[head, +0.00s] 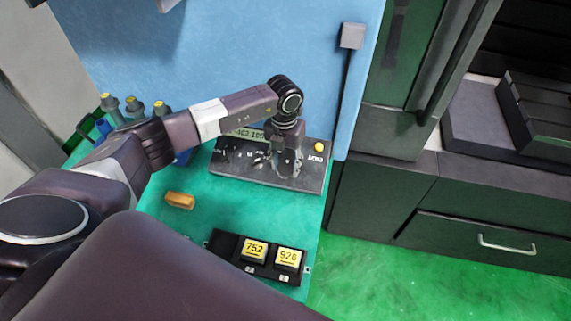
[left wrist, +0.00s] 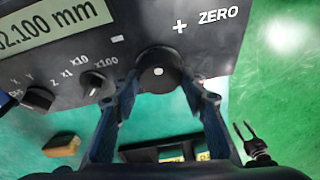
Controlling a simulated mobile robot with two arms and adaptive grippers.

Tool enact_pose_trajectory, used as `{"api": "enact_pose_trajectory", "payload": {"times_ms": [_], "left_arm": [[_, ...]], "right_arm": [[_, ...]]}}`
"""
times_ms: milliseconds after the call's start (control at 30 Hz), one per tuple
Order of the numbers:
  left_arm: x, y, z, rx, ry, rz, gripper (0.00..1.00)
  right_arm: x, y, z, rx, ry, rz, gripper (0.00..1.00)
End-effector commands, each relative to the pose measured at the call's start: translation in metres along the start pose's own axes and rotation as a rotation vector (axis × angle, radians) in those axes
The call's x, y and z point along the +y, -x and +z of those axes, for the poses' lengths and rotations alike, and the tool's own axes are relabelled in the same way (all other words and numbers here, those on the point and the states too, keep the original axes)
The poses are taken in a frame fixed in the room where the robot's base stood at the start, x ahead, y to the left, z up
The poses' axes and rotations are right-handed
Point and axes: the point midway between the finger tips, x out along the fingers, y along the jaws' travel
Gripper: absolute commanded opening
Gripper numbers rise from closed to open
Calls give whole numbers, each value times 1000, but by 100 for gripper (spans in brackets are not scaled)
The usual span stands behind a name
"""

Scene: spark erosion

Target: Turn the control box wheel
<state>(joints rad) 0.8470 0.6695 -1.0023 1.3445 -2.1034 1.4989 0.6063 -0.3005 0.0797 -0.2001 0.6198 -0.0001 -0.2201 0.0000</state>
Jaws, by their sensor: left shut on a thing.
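The control box (head: 232,178) is a dark panel lying on the green bench top, with a display, knobs and a yellow button. The display reads -103.100 or similar in the head view; in the left wrist view (left wrist: 60,22) the visible digits end in 2.100 mm. The round black wheel (left wrist: 158,68), with a white dot, sits between the minus and plus marks. My left gripper (head: 287,168) points down at the panel and hides the wheel in the head view. In the left wrist view its fingers (left wrist: 165,92) are shut on the wheel. My right gripper is out of view.
Two knobs, an axis knob (left wrist: 38,99) and a multiplier knob (left wrist: 96,84), stand left of the wheel. An orange block (head: 180,200) and a black holder with yellow number displays (head: 222,244) lie nearer. Several yellow-topped grey pieces (head: 133,106) stand at left. A blue wall rises behind.

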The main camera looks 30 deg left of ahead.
Motion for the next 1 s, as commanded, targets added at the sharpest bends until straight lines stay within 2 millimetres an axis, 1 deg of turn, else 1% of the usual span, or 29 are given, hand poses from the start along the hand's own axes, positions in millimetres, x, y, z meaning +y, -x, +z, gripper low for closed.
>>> {"api": "enact_pose_trajectory", "payload": {"times_ms": [167,367,567,1000], "left_arm": [[0,-2,0,2,-21,8,15],[0,-4,0,9,-100,40,15],[-1,-6,1,21,-245,99,15],[-3,-7,0,58,-633,252,15]], "right_arm": [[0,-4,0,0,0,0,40],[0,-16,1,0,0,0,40],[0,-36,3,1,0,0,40],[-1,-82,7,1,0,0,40]]}}
